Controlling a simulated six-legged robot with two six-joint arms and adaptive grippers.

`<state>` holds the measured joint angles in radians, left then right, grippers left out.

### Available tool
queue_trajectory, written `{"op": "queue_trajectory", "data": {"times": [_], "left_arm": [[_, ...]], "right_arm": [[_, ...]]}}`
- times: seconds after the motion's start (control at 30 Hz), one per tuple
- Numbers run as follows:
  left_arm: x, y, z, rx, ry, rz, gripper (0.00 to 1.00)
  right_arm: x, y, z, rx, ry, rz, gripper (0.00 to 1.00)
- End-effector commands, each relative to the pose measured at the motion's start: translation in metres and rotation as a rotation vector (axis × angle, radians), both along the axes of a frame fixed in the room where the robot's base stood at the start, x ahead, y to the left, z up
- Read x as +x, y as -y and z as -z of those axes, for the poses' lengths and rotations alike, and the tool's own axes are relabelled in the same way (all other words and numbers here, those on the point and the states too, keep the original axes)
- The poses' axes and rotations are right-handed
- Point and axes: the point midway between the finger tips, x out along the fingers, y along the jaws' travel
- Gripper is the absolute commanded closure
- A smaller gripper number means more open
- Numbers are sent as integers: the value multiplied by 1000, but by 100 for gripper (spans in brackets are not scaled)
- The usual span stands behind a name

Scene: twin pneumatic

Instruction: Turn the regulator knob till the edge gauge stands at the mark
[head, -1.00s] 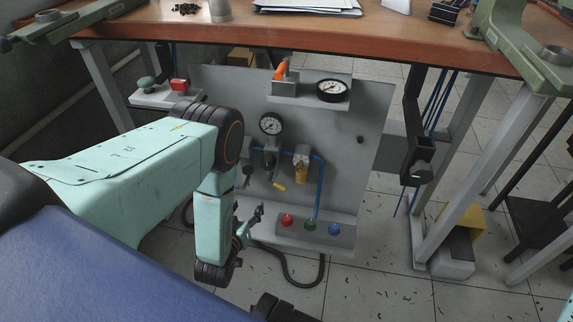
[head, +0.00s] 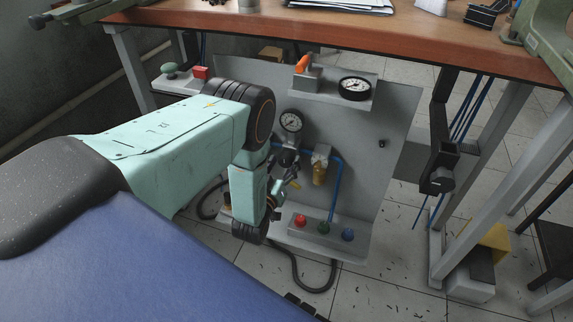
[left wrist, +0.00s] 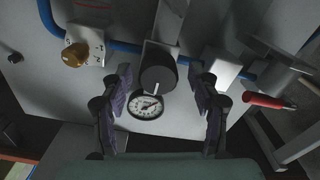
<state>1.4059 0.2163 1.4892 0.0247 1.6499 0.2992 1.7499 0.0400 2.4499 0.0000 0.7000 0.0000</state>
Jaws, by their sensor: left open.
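The regulator knob is a dark cylinder (left wrist: 157,75) with a pale stripe, in the middle of the left wrist view. My left gripper (left wrist: 161,82) is open, with one finger on each side of the knob and gaps on both sides. It also shows dark in front of the panel in the head view (head: 277,192). A white-faced gauge (head: 291,121) sits above the regulator and shows in the left wrist view (left wrist: 147,106). A larger black-rimmed gauge (head: 355,88) lies on the panel's top shelf. The mark is too small to tell.
A brass-coloured part (head: 320,168) on a white block stands right of the regulator, joined by blue tubing (head: 336,190). Red (head: 300,221), green (head: 323,227) and blue (head: 348,234) buttons are below. A red handle (left wrist: 262,101) is beside the gripper. The wooden bench (head: 330,35) overhangs the panel.

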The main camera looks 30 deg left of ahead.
Motion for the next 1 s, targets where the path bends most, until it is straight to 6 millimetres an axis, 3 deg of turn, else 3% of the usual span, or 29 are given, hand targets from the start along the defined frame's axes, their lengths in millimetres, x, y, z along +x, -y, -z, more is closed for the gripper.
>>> {"op": "queue_trajectory", "data": {"times": [0.13,0.43,1.0], "left_arm": [[12,-1,0,0,1,1,39],[15,1,-1,0,0,3,40],[14,1,0,0,0,2,88]], "right_arm": [[0,0,4,0,0,0,63],[0,0,4,0,0,0,63],[0,0,4,0,0,0,63]]}}
